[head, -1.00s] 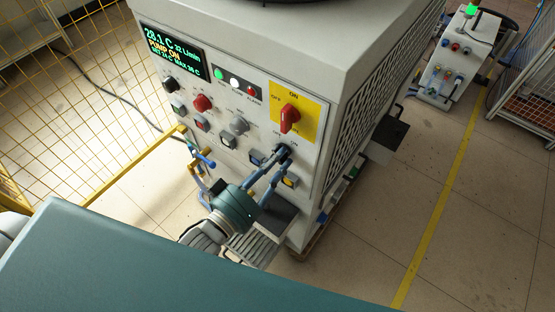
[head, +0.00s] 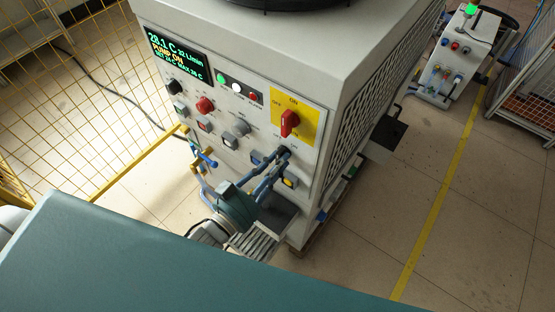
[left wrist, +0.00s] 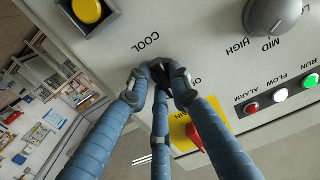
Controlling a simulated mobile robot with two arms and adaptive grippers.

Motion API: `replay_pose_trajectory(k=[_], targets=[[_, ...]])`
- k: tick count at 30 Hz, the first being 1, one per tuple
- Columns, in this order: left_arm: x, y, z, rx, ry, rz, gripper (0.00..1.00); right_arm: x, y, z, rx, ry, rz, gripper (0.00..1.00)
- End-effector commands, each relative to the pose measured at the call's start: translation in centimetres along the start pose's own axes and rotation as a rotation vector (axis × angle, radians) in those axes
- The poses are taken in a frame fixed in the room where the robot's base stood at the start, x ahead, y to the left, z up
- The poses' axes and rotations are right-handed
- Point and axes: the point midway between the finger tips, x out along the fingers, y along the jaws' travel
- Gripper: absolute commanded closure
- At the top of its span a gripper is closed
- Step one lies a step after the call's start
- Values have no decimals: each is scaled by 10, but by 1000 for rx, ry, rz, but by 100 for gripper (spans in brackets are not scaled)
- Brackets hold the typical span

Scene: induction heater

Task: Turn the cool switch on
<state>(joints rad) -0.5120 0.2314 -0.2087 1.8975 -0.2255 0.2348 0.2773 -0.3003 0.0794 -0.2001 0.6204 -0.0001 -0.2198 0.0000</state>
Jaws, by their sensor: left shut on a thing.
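The cool switch is a small black knob (left wrist: 160,70) beside the printed word COOL on the pale front panel in the left wrist view. My left gripper (left wrist: 163,78) is shut on it, with a blue finger on each side. In the head view the left gripper (head: 278,158) reaches up to the same knob from below. Its fingertips cover most of the knob there, so which way it points is hard to tell. My right gripper is in neither view.
A red rotary switch (head: 289,123) on a yellow plate sits just above the gripper. A grey knob (left wrist: 274,15), a yellow button (left wrist: 87,10) and indicator lights are nearby. The lit display (head: 178,57) reads PUMP ON.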

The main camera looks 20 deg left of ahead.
Motion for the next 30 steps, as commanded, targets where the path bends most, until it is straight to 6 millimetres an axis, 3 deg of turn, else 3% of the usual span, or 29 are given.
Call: replay_pose_trajectory(k=[9,24,25,27,30], targets=[[0,-1,2,114,-3,0,100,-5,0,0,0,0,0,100],[0,-1,2,131,-3,0,100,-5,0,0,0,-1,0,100],[0,-1,2,131,-3,0,74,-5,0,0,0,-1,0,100],[0,-1,2,131,-3,0,60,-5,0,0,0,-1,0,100],[0,-1,2,131,-2,0,60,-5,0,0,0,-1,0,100]])
